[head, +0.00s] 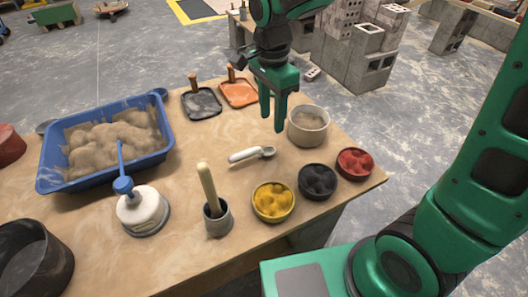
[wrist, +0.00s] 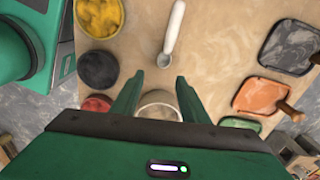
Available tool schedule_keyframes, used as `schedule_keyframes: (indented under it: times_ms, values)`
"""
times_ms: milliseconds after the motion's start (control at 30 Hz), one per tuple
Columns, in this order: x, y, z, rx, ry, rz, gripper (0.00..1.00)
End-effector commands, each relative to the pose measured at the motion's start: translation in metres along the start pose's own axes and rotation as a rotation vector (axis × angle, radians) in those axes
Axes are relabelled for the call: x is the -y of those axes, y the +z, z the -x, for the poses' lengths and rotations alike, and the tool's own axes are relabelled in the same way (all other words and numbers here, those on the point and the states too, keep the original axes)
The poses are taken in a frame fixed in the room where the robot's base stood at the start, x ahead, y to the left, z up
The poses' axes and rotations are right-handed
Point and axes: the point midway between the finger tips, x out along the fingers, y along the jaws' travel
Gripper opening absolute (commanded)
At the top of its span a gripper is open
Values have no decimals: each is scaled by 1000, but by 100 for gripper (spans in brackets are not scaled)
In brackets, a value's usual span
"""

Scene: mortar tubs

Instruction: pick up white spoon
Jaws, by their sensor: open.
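The white spoon (head: 252,154) lies flat on the wooden table, its white handle to the left and a grey scoop end to the right. In the wrist view the spoon (wrist: 173,30) lies beyond my fingertips, with its scoop end nearer to them. My gripper (head: 272,113) is open and empty above the table, past the spoon and beside the beige tub. In the wrist view my gripper (wrist: 157,82) shows its two fingers apart, with the beige tub (wrist: 160,103) partly hidden between and below them.
Bowls of yellow (head: 273,201), black (head: 317,181) and red (head: 355,163) material stand along the near right edge. A grey cup with a pestle (head: 217,218) and a white pot (head: 142,212) stand nearer. A blue tub (head: 160,117) of sand is left. Two trowels (head: 238,93) (head: 201,103) lie behind.

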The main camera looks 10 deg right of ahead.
Motion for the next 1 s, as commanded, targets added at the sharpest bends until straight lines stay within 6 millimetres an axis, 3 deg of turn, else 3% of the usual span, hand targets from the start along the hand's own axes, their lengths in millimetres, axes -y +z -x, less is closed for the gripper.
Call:
schedule_keyframes:
  times_ms: [100, 233, 533, 833, 1000]
  values:
    - [15, 34, -6, 13, 2, -49, 41]
    - [21, 51, -12, 21, 3, -80, 41]
    - [21, 52, -52, 22, 6, -92, 41]
    - [19, 52, -74, 22, 5, -92, 41]
    - [15, 56, -98, 22, 6, -90, 41]
